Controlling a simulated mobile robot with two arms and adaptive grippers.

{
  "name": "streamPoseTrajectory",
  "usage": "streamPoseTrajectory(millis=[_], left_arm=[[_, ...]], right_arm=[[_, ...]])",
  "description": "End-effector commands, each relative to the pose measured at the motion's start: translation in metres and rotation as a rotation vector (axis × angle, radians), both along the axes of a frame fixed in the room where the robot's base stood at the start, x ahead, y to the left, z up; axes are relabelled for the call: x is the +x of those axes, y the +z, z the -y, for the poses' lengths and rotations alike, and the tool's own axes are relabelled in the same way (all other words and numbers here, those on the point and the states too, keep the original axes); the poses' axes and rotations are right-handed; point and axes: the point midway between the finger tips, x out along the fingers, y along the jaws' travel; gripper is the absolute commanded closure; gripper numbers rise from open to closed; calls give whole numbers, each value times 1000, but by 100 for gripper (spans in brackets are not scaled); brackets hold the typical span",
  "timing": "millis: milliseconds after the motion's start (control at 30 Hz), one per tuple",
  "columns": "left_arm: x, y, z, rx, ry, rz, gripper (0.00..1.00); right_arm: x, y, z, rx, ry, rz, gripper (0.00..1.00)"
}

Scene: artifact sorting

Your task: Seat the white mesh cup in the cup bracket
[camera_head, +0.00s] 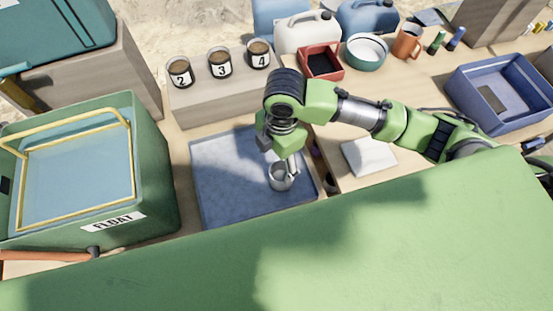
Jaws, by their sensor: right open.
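A small whitish-grey cup (280,180), which looks like the mesh cup, stands on the blue-grey mat (215,190) near its right side. My right gripper (282,160) points down right over the cup and is open. One finger comes down at the cup's right rim; the other side is partly hidden by the wrist. I cannot tell whether the fingers touch the cup. I cannot make out a cup bracket. My left gripper is not in view.
A green tank marked FLOAT (150,205) with a yellow frame stands at left. Cans numbered 2 (180,74), 3 (221,64) and 4 (259,56) stand on a ledge behind the mat. A red tray (334,73), a white jug (310,35) and a blue bin (520,120) are farther back.

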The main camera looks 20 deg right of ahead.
Motion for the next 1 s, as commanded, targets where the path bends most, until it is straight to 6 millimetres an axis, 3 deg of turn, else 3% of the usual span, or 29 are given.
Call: streamPoseTrajectory(millis=[167, 467, 600, 833, 1000], left_arm=[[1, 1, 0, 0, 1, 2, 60], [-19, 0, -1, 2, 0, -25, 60], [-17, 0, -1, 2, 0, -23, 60], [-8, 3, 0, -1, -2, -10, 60], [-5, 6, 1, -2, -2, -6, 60]], right_arm=[[-2, 2, 16, -57, 75, -20, 34], [-2, -53, 17, -59, 76, -21, 34], [-1, -72, 16, -58, 76, -19, 34], [0, -88, 15, -57, 75, -19, 34], [1, -115, 15, -58, 74, -19, 34]])
